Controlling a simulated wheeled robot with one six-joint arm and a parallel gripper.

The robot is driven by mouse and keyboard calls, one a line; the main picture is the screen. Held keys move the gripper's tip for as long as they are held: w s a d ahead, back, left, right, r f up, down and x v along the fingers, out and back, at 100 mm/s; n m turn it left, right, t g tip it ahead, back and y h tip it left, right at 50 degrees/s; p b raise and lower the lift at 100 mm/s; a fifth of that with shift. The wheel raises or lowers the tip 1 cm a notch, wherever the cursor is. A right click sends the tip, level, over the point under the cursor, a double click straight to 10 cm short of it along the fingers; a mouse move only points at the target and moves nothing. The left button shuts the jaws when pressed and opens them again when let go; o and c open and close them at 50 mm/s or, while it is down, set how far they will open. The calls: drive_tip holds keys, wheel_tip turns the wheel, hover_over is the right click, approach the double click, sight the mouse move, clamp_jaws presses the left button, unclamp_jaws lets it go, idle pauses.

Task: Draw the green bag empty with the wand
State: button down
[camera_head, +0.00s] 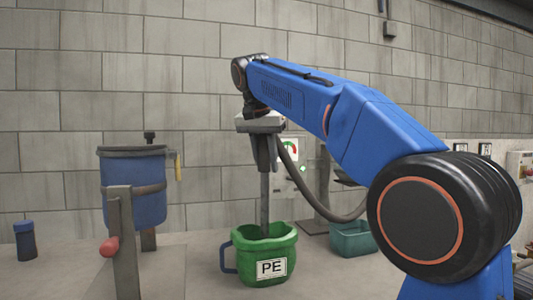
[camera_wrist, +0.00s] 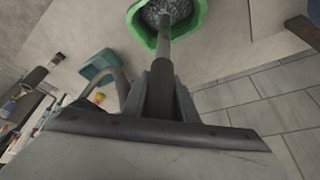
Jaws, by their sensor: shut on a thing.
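The green bag (camera_head: 265,262) stands open on the floor or bench surface, with a white "PE" label and a dark blue handle on its left. My gripper (camera_head: 264,158) is above it, shut on the grey wand (camera_head: 264,205), which hangs about upright. The wand's lower end goes down into the bag's mouth. In the wrist view, the wand (camera_wrist: 164,45) runs from between my gripper's fingers (camera_wrist: 163,85) into the green bag (camera_wrist: 196,20). Grey, grainy contents (camera_wrist: 152,14) show inside around the wand. The wand's tip is hidden.
A grey hose (camera_head: 312,196) curves from near my gripper down to the right. A teal bin (camera_head: 352,240) stands right of the bag. A blue container (camera_head: 136,205) on a post stand is at left, with a dark blue canister (camera_head: 25,242) farther left. A block wall closes the back.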

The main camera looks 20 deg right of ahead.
sight(267, 202)
drive_tip(key=shift+f, duration=6)
idle(2.0)
